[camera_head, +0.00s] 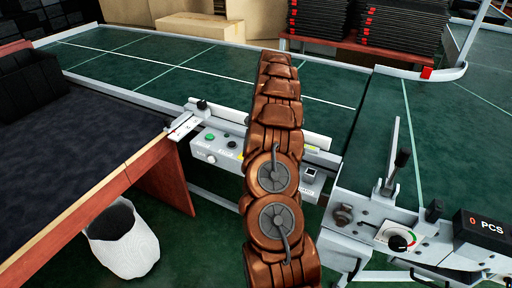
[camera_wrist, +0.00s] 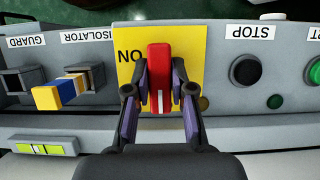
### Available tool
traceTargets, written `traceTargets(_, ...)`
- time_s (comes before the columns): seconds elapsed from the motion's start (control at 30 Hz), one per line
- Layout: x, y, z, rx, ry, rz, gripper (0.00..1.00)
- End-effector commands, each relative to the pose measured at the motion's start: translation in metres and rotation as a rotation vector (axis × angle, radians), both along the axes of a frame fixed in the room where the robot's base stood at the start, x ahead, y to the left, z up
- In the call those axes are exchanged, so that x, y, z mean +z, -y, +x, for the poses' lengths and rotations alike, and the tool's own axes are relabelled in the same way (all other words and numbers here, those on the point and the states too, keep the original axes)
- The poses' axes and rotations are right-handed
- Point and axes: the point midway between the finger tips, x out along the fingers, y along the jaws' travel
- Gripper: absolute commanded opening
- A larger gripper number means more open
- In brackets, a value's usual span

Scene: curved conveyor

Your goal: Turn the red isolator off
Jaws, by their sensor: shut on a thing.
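The red isolator (camera_wrist: 159,65) is a red handle on a yellow plate (camera_wrist: 189,42) in the wrist view. The handle stands upright in the picture, with a white mark near its lower end. Black letters N and O show on the plate to its left. My gripper (camera_wrist: 163,92) is shut on the handle, one finger on each side of its lower part. In the head view my brown arm covers the middle of the control panel (camera_head: 217,144) and hides the handle and my gripper.
The wrist view shows a blue and yellow plug (camera_wrist: 61,92) left of the handle, a black STOP button (camera_wrist: 245,70) and a green button (camera_wrist: 314,72) to the right. A lever (camera_head: 393,160) stands right of my arm; the green conveyor (camera_head: 200,70) lies behind.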

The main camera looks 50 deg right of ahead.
Motion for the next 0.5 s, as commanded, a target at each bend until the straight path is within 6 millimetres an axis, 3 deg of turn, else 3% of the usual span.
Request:
traceTargets(0.37,-0.0012,-0.0011,-0.0012,0.007,-0.004,0.004,0.0)
traceTargets(0.4,-0.0012,-0.001,-0.0011,0.007,-0.004,0.004,0.25)
traceTargets(0.5,-0.001,-0.0007,-0.001,0.006,-0.003,0.003,0.35)
